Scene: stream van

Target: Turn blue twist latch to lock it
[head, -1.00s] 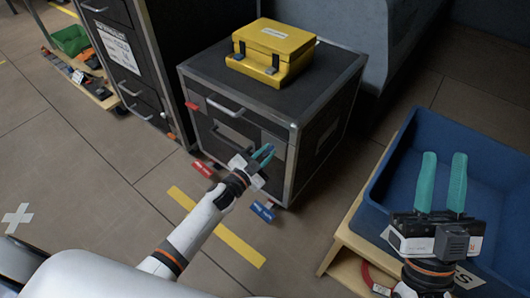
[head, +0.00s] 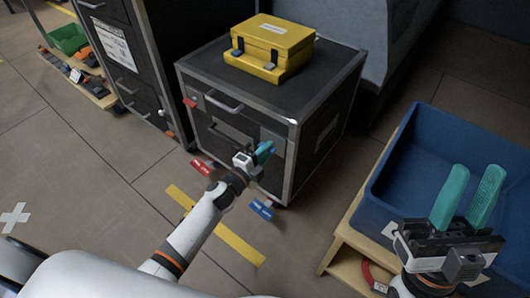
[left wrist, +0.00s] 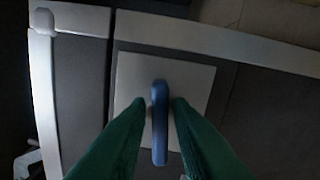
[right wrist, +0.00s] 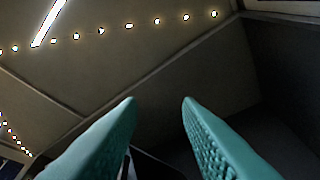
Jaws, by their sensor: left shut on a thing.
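The blue twist latch (left wrist: 160,122) sits on a pale square plate (left wrist: 195,82) on the case front. In the left wrist view its long handle runs upright in the picture, between my two teal fingertips. My left gripper (head: 264,152) is shut on the latch; it also shows in the left wrist view (left wrist: 160,118). In the head view the fingers hide most of the latch. My right gripper (head: 468,197) is open and empty over the blue bin; its fingers stand apart in the right wrist view (right wrist: 160,105).
The black case (head: 335,90) carries a yellow box (head: 272,42) on top. A blue bin (head: 400,165) stands at right. Floor at left is mostly clear.

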